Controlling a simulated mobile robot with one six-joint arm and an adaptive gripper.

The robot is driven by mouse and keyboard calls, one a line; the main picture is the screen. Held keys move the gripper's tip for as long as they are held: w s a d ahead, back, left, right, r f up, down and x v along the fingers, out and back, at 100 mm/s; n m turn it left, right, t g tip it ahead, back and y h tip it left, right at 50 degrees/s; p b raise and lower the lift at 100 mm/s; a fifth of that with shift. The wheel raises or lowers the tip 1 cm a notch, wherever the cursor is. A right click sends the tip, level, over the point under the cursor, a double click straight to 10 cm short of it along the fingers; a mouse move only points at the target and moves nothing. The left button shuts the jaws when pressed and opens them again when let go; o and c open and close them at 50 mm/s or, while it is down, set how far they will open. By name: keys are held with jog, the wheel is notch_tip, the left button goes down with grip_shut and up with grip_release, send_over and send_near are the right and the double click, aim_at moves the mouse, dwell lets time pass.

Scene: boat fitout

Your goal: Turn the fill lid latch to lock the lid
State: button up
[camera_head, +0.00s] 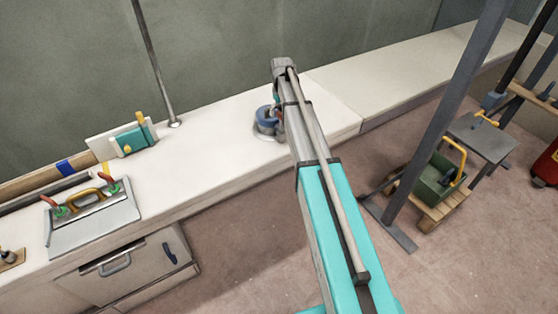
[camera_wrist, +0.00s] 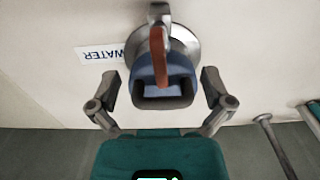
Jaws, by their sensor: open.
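The fill fitting shows in the wrist view as a blue lid (camera_wrist: 160,72) on a round grey metal flange (camera_wrist: 190,45). An orange-brown latch lever (camera_wrist: 158,52) runs up across the lid toward a grey metal piece (camera_wrist: 159,12) at the top. My gripper (camera_wrist: 160,82) is open, with one finger on each side of the blue lid and visible gaps between. Nothing is held. In the head view the blue fitting (camera_head: 266,122) is on the white counter, partly hidden by my arm. My fingers are hidden there.
A WATER label (camera_wrist: 101,53) is beside the flange, upside down. On the white counter (camera_head: 205,150) are a hatch panel with a yellow handle (camera_head: 92,207), a teal block (camera_head: 131,140) and a metal pole (camera_head: 157,70). A grey post (camera_head: 450,110) and green crate (camera_head: 436,178) stand at right.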

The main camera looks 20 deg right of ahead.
jog(key=shift+r+p, duration=5.9)
jog(key=shift+r, duration=0.3)
jog(key=s+a+f+m+b, duration=0.1)
jog(key=s+a+f+b, duration=0.1)
jog(key=s, duration=0.8)
jog(key=s+a+f+m+b, duration=0.1)
jog(key=s+a+f+b, duration=0.2)
jog(key=s, duration=0.6)
jog(key=s+a+f+m+b, duration=0.1)
jog(key=s+a+f+b, duration=0.2)
jog(key=s, duration=0.7)
jog(key=shift+s+a+f+b, duration=0.25)
jog(key=shift+s+a+b, duration=0.1)
jog(key=shift+a, duration=0.45)
jog(key=shift+s+a, duration=0.2)
jog(key=shift+s, duration=0.95)
